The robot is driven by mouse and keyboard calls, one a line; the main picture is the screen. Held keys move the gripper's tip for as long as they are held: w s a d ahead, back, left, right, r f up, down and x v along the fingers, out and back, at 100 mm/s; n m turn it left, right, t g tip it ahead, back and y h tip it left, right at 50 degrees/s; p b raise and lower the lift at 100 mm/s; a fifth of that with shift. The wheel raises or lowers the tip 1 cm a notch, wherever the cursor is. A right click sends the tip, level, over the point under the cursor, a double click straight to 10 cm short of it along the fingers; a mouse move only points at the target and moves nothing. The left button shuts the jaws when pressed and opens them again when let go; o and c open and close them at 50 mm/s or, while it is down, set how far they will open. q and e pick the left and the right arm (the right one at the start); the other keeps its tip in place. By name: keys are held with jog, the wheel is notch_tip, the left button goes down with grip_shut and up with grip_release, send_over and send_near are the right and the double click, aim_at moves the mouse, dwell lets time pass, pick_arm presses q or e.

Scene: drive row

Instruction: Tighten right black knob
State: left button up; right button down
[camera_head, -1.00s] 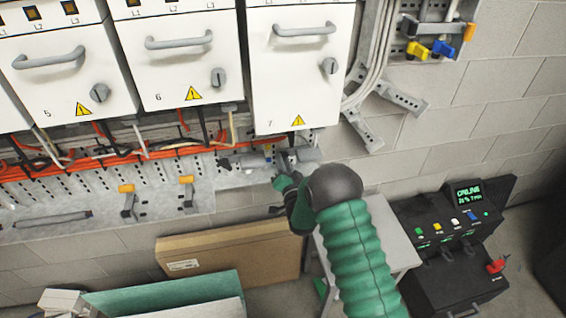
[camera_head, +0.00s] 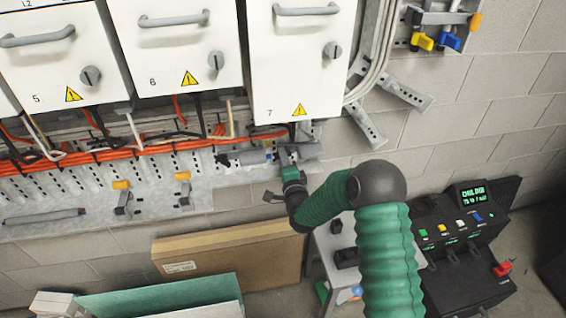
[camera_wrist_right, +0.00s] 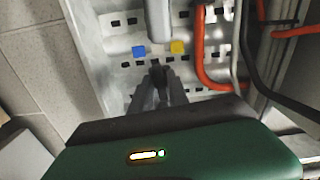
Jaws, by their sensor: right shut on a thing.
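My right gripper (camera_head: 288,160) reaches up to a grey cylindrical fitting (camera_head: 249,158) on the perforated metal rail below cabinet 7. In the right wrist view its two grey fingers (camera_wrist_right: 158,88) are closed together on a small dark knob (camera_wrist_right: 158,73). Most of the knob is hidden by the fingers, and in the head view the arm and gripper cover it. My left gripper is not in view.
White cabinets (camera_head: 300,75) with handles and rotary switches hang above. Orange cables (camera_head: 120,150) run along the rail. A black console (camera_head: 470,240) stands at the right, a small grey table (camera_head: 330,262) below my arm, and a cardboard box (camera_head: 225,258) leans on the wall.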

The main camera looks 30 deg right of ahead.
jog(key=m+b, duration=0.2)
jog(key=m, duration=0.3)
jog(key=shift+d+f+m, duration=0.1)
jog(key=shift+d+m, duration=0.05)
jog(key=shift+m, duration=0.15)
jog(key=m+b, duration=0.1)
jog(key=m, duration=0.4)
jog(key=shift+m, duration=0.3)
jog(key=c, duration=1.5)
grip_release()
jog(key=shift+o, duration=0.2)
jog(key=v, duration=1.7)
